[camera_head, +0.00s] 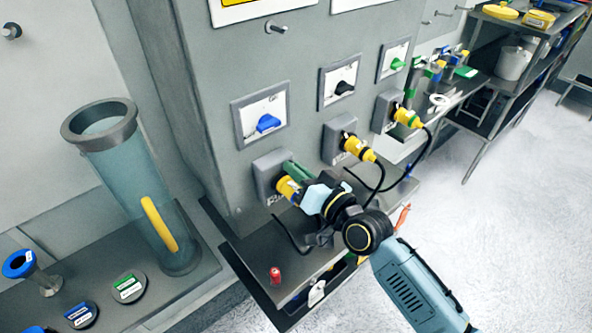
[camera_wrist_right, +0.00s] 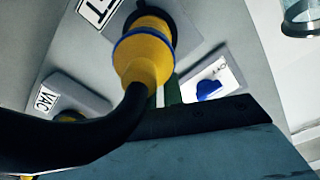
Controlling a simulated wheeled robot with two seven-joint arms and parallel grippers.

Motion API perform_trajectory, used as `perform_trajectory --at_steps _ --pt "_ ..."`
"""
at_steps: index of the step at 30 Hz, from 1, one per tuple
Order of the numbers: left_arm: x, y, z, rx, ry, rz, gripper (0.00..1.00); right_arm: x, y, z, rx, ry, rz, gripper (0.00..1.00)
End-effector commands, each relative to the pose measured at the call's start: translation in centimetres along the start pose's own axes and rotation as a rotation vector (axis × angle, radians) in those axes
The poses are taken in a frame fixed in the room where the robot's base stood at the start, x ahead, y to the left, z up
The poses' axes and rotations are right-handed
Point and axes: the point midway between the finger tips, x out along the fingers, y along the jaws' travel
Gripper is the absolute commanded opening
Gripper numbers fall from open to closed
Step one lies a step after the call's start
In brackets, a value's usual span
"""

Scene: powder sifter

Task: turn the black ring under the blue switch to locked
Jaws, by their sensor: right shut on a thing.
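The blue switch (camera_head: 267,123) sits on a white plate on the grey cabinet; it also shows in the wrist view (camera_wrist_right: 208,90). Below it, a yellow plug (camera_head: 288,188) sits in a grey socket. In the right wrist view this plug (camera_wrist_right: 146,58) has a blue band and a thick black cable. The black ring (camera_wrist_right: 160,22) shows at its base against the socket. My right gripper (camera_head: 297,175) is shut at the ring, its green fingers reaching up behind the plug. The exact contact and any lock mark are hidden. My left gripper is out of view.
Two more yellow plugs (camera_head: 360,148) (camera_head: 407,117) sit under the black switch (camera_head: 345,87) and the green switch (camera_head: 397,64). Their black cables hang close to my right arm. A small red item (camera_head: 275,276) stands on the ledge. A clear cylinder (camera_head: 135,190) stands at left.

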Motion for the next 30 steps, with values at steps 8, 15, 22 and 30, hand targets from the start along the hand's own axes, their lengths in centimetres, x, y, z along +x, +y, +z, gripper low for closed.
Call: perform_trajectory --at_steps 8,15,22,30 --pt "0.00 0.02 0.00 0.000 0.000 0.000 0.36 0.01 0.05 -0.05 0.011 0.001 0.000 0.00" --pt "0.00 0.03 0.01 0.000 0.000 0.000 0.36 0.01 0.05 -0.05 0.010 0.001 0.000 0.17" --pt "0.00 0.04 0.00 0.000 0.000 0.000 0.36 0.00 0.04 -0.03 0.010 0.001 0.000 0.31" --pt "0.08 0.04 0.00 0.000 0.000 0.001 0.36 -0.74 0.10 0.05 0.009 0.000 0.001 0.31"
